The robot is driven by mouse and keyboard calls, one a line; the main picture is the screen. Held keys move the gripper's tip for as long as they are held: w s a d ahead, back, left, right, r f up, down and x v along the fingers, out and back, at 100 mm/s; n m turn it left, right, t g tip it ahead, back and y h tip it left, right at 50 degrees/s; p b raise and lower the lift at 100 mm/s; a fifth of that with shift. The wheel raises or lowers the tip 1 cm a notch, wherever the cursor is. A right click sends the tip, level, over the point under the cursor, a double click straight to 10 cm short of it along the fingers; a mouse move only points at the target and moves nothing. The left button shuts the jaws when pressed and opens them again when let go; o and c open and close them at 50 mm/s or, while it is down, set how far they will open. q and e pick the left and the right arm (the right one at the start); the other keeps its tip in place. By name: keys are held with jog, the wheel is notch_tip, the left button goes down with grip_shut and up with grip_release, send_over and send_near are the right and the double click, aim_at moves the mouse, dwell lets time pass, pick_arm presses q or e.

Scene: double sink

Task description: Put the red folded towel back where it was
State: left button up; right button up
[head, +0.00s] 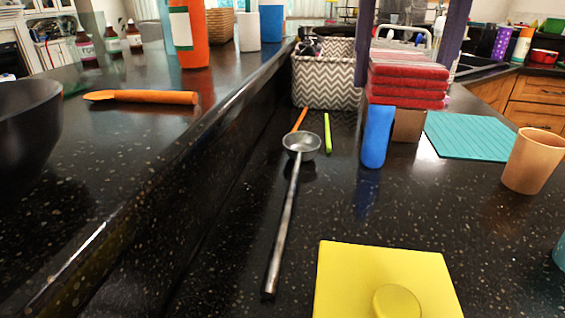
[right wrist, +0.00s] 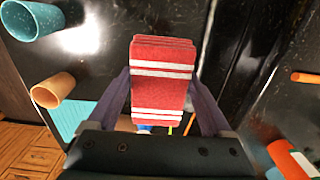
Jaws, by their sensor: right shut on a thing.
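The red folded towel (head: 408,88) is a thick stack of red layers with paler edges, at the back middle of the dark counter in the head view. My right gripper (head: 405,70) has its purple fingers on both sides of it and is shut on it. The right wrist view shows the towel (right wrist: 162,75), with white stripes, between the fingers. A brown block (head: 408,125) shows right below the towel; I cannot tell whether they touch. My left gripper is not in view.
A zigzag-patterned basket (head: 325,82) stands left of the towel. A blue object (head: 376,137) stands in front, a teal mat (head: 470,137) and tan cup (head: 533,161) to the right.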

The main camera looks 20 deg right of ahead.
jog(key=b, duration=0.2)
send_over(369, 222)
notch_tip(369, 222, down, 13)
jog(key=shift+s+f, duration=0.1)
notch_tip(369, 222, down, 4)
jog(key=shift+f, duration=0.45)
jog(key=o, duration=1)
jog(key=shift+f, duration=0.15)
jog(key=shift+c, duration=0.2)
jog(key=shift+r, duration=0.2)
notch_tip(369, 222, up, 12)
jog(key=p, duration=0.1)
